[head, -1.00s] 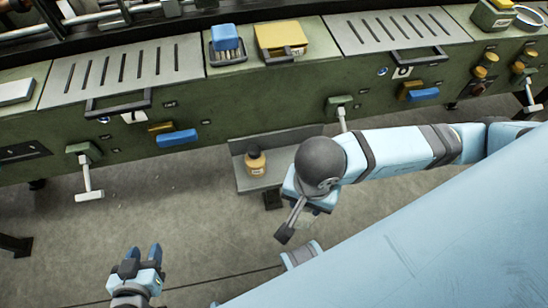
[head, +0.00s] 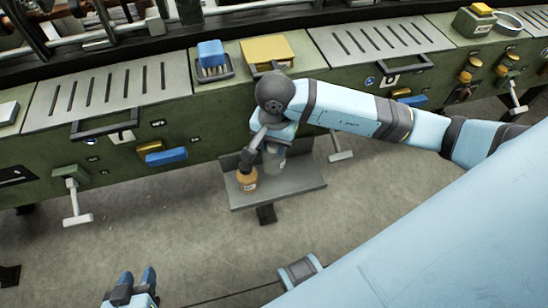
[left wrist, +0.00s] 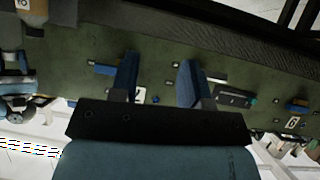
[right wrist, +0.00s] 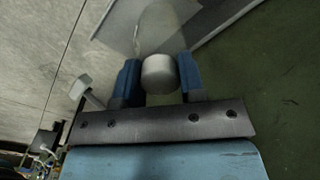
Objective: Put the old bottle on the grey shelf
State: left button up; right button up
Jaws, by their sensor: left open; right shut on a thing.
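My right gripper (head: 275,143) is shut on a pale grey bottle (head: 274,163) over the small grey shelf (head: 305,182) in the head view. The bottle hangs upright or nearly so; I cannot tell if its base touches the shelf. In the right wrist view, its round grey end (right wrist: 158,75) shows between the blue fingers. I cannot tell by label which bottle is the old one. My left gripper (head: 136,283) is open and empty, low at the left.
The green workbench (head: 200,118) runs behind the shelf, with T-shaped handles (head: 75,200) sticking out in front. A blue brush (head: 211,55) and a yellow box (head: 267,50) are on its top. The shelf's right part is clear. Open floor lies in front.

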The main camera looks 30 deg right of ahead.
aim_at(274, 159)
jog(key=f, duration=0.3)
jog(key=shift+s, duration=0.2)
notch_tip(274, 159, down, 3)
jog(key=shift+s+f+b, duration=0.1)
jog(key=shift+b, duration=0.35)
jog(key=shift+w+f, duration=0.2)
jog(key=shift+f, duration=0.1)
pick_arm(q)
jog(key=shift+d+r, duration=0.1)
jog(key=shift+d, duration=0.1)
pick_arm(e)
jog(key=shift+r, duration=0.1)
jog(key=shift+f, duration=0.2)
jog(key=o, duration=1.1)
jog(key=shift+r, duration=0.1)
pick_arm(q)
jog(key=shift+r, duration=0.1)
pick_arm(e)
jog(key=shift+r, duration=0.1)
